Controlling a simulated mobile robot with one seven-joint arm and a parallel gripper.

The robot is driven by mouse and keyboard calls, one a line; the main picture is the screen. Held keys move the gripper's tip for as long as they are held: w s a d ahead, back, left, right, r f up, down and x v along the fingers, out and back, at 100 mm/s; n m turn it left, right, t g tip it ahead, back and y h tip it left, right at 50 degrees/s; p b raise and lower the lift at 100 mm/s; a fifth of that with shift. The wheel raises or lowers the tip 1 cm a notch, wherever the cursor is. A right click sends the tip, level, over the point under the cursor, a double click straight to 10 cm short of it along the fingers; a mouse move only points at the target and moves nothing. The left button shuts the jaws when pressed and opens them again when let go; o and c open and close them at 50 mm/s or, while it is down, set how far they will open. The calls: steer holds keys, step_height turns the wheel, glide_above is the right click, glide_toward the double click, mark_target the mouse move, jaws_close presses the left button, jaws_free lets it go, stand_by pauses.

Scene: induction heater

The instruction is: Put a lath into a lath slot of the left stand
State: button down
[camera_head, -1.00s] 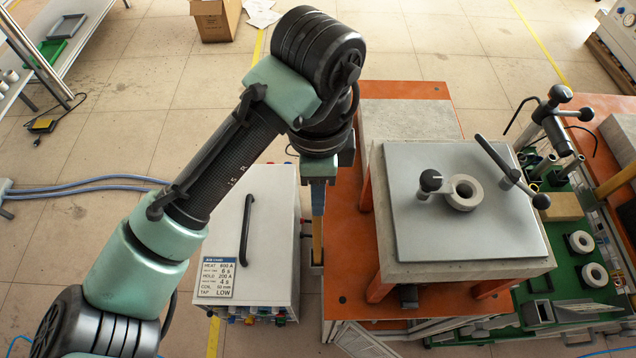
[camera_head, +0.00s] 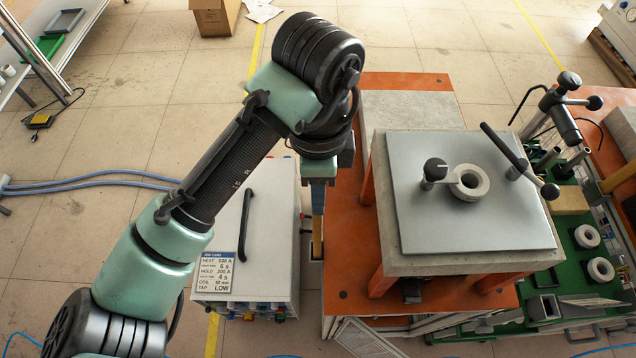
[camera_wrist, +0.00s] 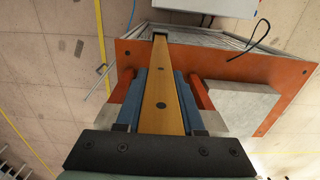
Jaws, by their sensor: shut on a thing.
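My gripper (camera_head: 318,202) hangs in the head view between the grey box and the stand with the grey plate. Its blue fingers are shut on a lath (camera_wrist: 162,92), a long yellowish wooden strip with two dark holes and a dark far end. The lath's lower part also shows below the fingers in the head view (camera_head: 317,236). A stand (camera_head: 377,225) with orange legs, a concrete block and a grey top plate is right of the gripper. I cannot make out a lath slot, nor tell whether the lath's far end touches anything.
An orange table (camera_head: 343,250) lies under the stand and near the lath. A grey box (camera_head: 270,215) with a black handle and job card is close on the left. A ring (camera_head: 470,182) and black handles are on the plate. Green trays (camera_head: 545,285) stand at right.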

steer(key=shift+f, duration=0.35)
steer(key=shift+c, duration=2.2)
jaws_free()
steer(key=shift+r, duration=0.1)
step_height(320, 180, up, 13)
steer(key=shift+f+p, duration=0.1)
steer(key=shift+p, duration=0.2)
